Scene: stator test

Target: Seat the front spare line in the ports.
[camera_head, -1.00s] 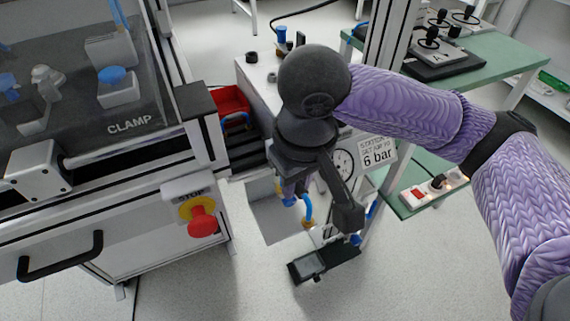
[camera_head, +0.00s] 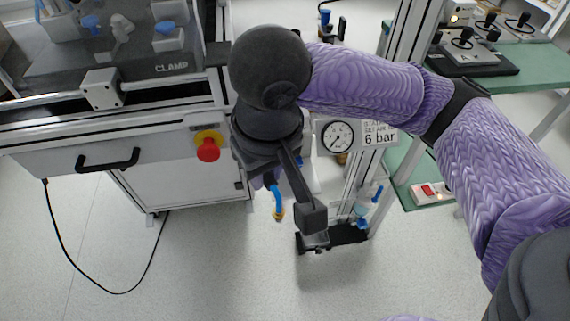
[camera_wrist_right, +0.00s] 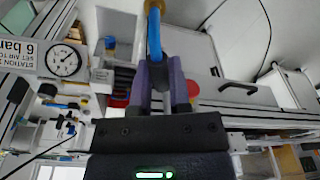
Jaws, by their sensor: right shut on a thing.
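The line is a short blue hose (camera_head: 277,194) with a brass-coloured end (camera_head: 279,213), hanging below my right gripper (camera_head: 268,181) in the head view. In the right wrist view the right gripper (camera_wrist_right: 160,80) has its two purple fingers closed around the blue hose (camera_wrist_right: 154,35). The brass end (camera_wrist_right: 154,6) points away from the fingers at the top edge. The hose is clear of the surfaces behind it. I cannot make out the ports; my right arm covers part of the station. My left gripper is not in view.
A pressure gauge (camera_head: 338,136) and a "6 bar" sign (camera_head: 381,134) stand right of the gripper. A clamp bench with a red stop button (camera_head: 208,150) and a black handle (camera_head: 107,160) is at left. A green table (camera_head: 545,72) is at right. Open floor lies in front.

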